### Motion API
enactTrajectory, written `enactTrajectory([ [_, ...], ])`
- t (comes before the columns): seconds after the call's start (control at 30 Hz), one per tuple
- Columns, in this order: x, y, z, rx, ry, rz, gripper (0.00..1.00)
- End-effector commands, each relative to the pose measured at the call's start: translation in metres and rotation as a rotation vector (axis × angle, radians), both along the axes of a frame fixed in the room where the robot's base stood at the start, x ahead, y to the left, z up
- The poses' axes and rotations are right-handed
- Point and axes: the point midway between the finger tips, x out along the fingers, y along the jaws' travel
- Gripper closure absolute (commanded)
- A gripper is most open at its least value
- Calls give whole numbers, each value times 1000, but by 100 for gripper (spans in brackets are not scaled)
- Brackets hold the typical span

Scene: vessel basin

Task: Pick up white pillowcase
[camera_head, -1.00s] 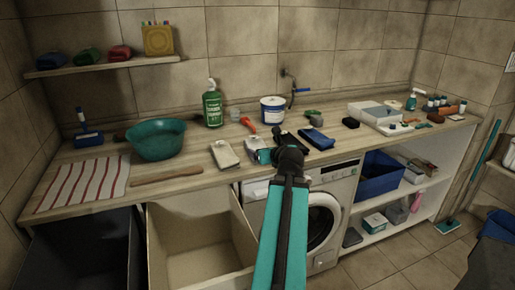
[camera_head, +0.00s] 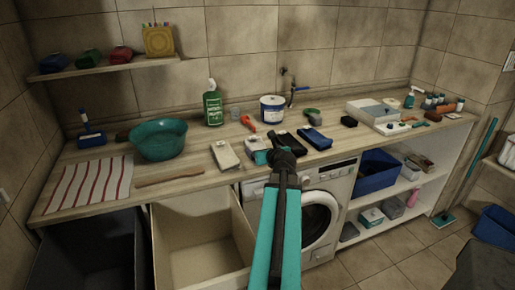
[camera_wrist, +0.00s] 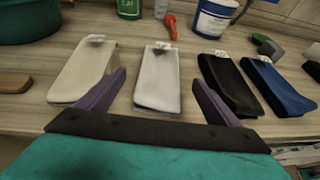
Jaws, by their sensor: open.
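The white pillowcase is the folded pale cloth with a small tag in the middle of the wrist view (camera_wrist: 158,80). It lies flat on the wooden counter, and in the head view (camera_head: 254,144) my arm's end partly covers it. My gripper (camera_wrist: 157,88) is open and empty, its two dark fingers spread to the left and right of the cloth. I cannot tell how high the fingers are above the counter. A similar cream folded cloth (camera_wrist: 85,72) lies to the left, by the left finger. A black folded cloth (camera_wrist: 229,85) lies to the right.
A blue folded cloth (camera_wrist: 276,86) lies beyond the black one. A teal basin (camera_head: 158,140) is left.

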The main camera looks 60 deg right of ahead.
Motion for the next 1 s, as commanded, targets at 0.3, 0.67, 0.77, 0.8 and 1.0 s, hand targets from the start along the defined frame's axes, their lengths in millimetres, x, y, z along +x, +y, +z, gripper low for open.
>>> enactTrajectory([
  [0.3, 23, -20, -12, 0, 0, 1, 14],
  [0.67, 28, -25, -16, 1, -1, 0, 14],
  [0.77, 28, -25, -16, 1, -1, 0, 14],
  [0.8, 28, -25, -16, 1, -1, 0, 14],
  [1.0, 32, -28, -18, 1, 0, 0, 14],
])
